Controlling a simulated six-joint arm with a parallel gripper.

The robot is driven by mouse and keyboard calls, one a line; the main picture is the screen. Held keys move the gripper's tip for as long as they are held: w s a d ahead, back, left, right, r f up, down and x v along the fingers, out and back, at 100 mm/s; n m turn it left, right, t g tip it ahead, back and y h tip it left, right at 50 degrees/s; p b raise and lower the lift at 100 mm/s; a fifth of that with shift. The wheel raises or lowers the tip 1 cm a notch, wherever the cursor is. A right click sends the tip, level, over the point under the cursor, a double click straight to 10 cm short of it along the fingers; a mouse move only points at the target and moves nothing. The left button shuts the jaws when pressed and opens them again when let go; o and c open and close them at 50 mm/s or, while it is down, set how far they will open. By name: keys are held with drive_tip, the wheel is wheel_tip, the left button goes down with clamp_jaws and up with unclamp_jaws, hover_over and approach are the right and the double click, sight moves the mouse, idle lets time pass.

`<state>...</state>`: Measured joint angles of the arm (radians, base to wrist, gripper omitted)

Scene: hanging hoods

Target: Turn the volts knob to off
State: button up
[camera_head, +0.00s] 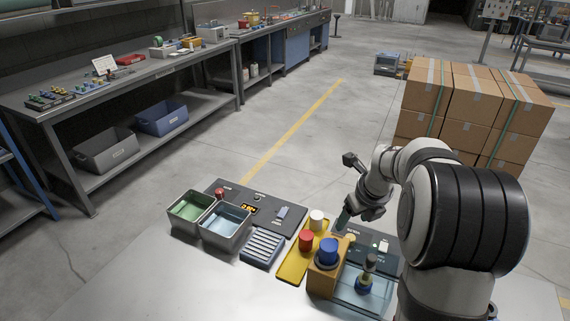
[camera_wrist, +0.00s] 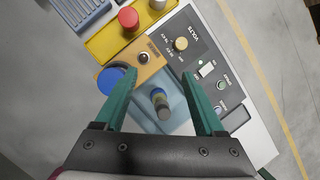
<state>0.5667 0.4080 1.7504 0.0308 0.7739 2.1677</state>
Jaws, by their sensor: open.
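The volts knob (camera_wrist: 181,44) is a small round cream knob on a dark control panel (camera_wrist: 205,45) marked VOLTS in the wrist view. Small white labels stand around it; its pointer direction is too small to tell. In the head view the panel (camera_head: 384,262) lies at the right of the bench, partly behind my arm. My gripper (camera_wrist: 161,76) has two teal fingers, spread apart with nothing between them. The knob lies beyond the fingertips, up and right of their middle, apart from them. In the head view my gripper (camera_head: 343,219) hangs above the panel's far left edge.
A wooden box (camera_head: 322,280) with a blue top (camera_head: 328,250) stands close by. A blue tray (camera_head: 350,292) holds an upright dark-topped piece (camera_head: 368,272). A yellow tray (camera_head: 292,266) bears red and white cylinders. Another panel (camera_head: 282,195) and metal bins lie left.

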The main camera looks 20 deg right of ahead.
sight(352, 236)
drive_tip(key=w+d+f+m, duration=0.1)
drive_tip(key=w+d+f, duration=0.1)
drive_tip(key=f, duration=0.3)
drive_tip(key=w+d+f+m, duration=0.1)
drive_tip(key=w+d+f, duration=0.1)
drive_tip(key=f, duration=0.4)
drive_tip(key=w+d+f+m, duration=0.1)
drive_tip(key=w+d+f, duration=0.1)
drive_tip(key=f, duration=0.3)
drive_tip(key=shift+w+f+m+h, duration=0.2)
drive_tip(key=shift+w+m+h, duration=0.1)
drive_tip(key=shift+w, duration=0.25)
clamp_jaws()
